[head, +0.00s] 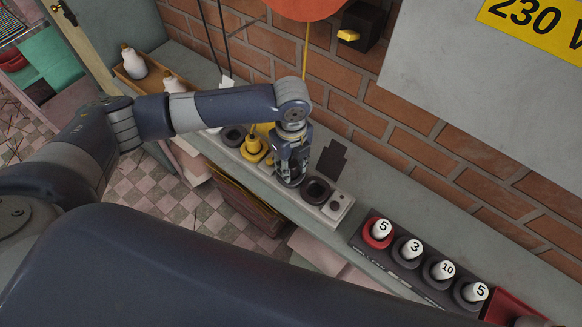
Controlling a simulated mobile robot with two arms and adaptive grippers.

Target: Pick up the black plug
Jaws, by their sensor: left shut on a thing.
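My left gripper (290,176) points down over the grey socket strip (297,202) on the ledge. Its fingers are shut on a dark thing, most likely the black plug, which they mostly hide. I cannot tell whether the plug is still seated in a socket or just above it. To the left, a yellow plug (253,146) stands in the strip. A dark round socket (316,189) to the right of the gripper is empty. My right gripper is out of view.
A dark holder (402,284) carries several white numbered fuses further right. A brick wall (450,200) rises behind the ledge. A yellow cord (306,50) and black cords (223,40) hang nearby. White bottles (133,63) stand at the upper left.

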